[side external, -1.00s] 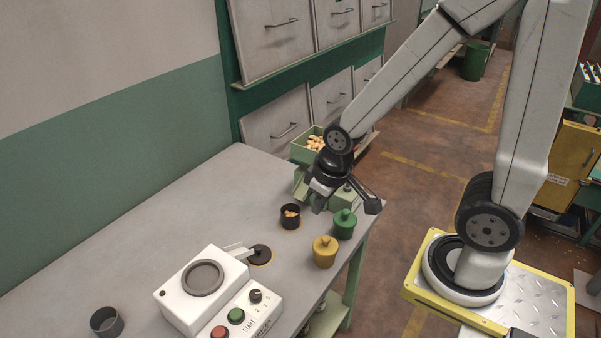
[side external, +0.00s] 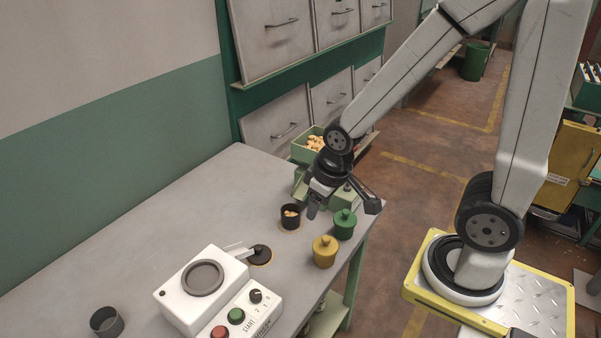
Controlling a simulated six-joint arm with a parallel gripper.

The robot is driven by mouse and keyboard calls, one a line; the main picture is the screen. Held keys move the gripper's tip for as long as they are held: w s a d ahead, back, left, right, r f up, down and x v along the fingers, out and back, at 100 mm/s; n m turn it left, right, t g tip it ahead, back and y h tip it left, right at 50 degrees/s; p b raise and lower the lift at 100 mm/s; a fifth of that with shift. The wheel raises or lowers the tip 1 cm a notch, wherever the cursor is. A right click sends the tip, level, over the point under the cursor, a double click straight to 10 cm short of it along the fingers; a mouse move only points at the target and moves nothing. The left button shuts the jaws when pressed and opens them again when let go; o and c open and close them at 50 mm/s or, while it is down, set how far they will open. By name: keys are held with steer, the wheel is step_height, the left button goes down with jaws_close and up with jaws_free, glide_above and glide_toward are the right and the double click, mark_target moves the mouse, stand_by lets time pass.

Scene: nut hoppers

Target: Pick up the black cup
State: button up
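A small black cup (side external: 290,222) stands upright on the grey table, with tan nuts (side external: 292,211) inside it. My gripper (side external: 313,209) points down close to the right side of this cup, its finger overlapping or nearly overlapping the cup's rim in the picture. I cannot tell whether it touches the cup, and the spread of the fingers is not clear from this side. A second dark cup (side external: 106,323), grey-black and seemingly empty, stands at the table's lower left, away from my gripper.
A green hopper (side external: 306,152) with nuts stands behind my gripper. A green lidded jar (side external: 344,226) and a yellow one (side external: 325,253) stand right of the black cup. A white button machine (side external: 190,300) is at front left. The table's left middle is clear.

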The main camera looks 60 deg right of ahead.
steer(key=o, duration=0.4)
steer(key=shift+o, duration=0.2)
